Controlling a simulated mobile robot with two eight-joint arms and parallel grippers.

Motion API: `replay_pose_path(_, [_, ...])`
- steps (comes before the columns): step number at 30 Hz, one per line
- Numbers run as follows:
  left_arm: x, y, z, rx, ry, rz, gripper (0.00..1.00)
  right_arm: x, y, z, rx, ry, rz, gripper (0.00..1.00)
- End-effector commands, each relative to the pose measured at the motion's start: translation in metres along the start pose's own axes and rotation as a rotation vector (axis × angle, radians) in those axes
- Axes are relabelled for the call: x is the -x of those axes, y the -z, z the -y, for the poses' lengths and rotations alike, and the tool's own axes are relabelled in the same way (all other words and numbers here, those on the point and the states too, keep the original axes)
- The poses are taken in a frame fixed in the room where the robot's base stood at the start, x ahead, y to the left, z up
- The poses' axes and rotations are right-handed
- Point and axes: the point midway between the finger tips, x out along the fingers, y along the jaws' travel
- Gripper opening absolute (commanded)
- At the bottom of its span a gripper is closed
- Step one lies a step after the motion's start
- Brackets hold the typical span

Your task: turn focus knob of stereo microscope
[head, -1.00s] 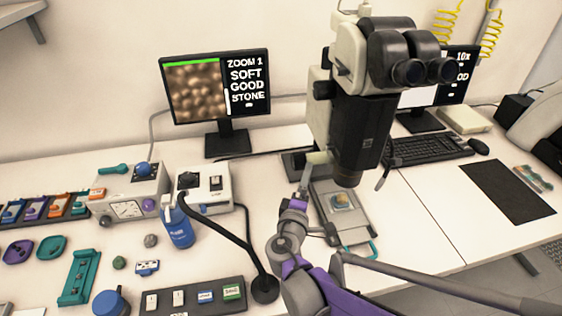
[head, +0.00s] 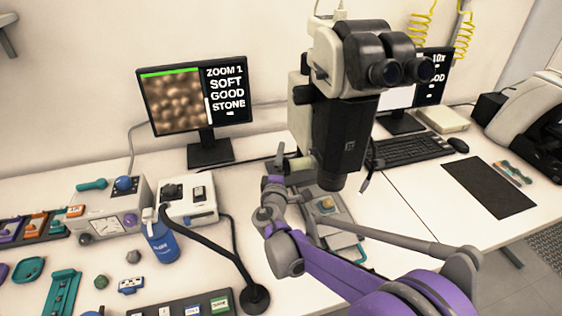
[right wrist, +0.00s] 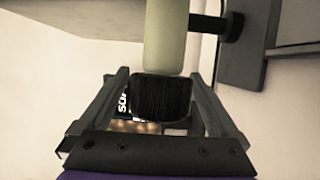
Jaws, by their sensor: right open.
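The stereo microscope (head: 338,125) stands on the bench, with a black body, pale housing and twin eyepieces. In the right wrist view, a black ribbed focus knob (right wrist: 160,97) sits on the end of a pale cylinder (right wrist: 166,40). My right gripper (right wrist: 160,102) is open, with one finger on each side of the knob; I cannot tell whether they touch it. In the head view my right gripper (head: 281,158) is at the left side of the microscope, beside the pale cylinder, and the knob is hidden there. My left gripper is not in view.
A monitor (head: 196,98) reading "ZOOM 1 SOFT GOOD STONE" stands behind left. A black bent-arm lamp (head: 225,254), blue bottle (head: 161,241) and control boxes are left of my arm.

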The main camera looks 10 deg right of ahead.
Motion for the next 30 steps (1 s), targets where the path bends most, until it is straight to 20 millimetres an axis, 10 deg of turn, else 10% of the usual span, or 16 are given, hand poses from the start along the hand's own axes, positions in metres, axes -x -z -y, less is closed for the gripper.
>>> replay_pose_path(8, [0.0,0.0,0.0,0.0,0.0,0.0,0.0,-0.0008,0.0001,0.0,-0.001,0.0,0.0,0.93])
replay_pose_path(22, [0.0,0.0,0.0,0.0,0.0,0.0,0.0,-0.0005,0.0002,0.0001,-0.001,0.001,-0.001,0.11])
replay_pose_path(30, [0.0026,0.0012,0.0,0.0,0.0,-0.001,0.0,-0.0002,0.0003,0.0001,0.011,0.036,-0.001,0.11])
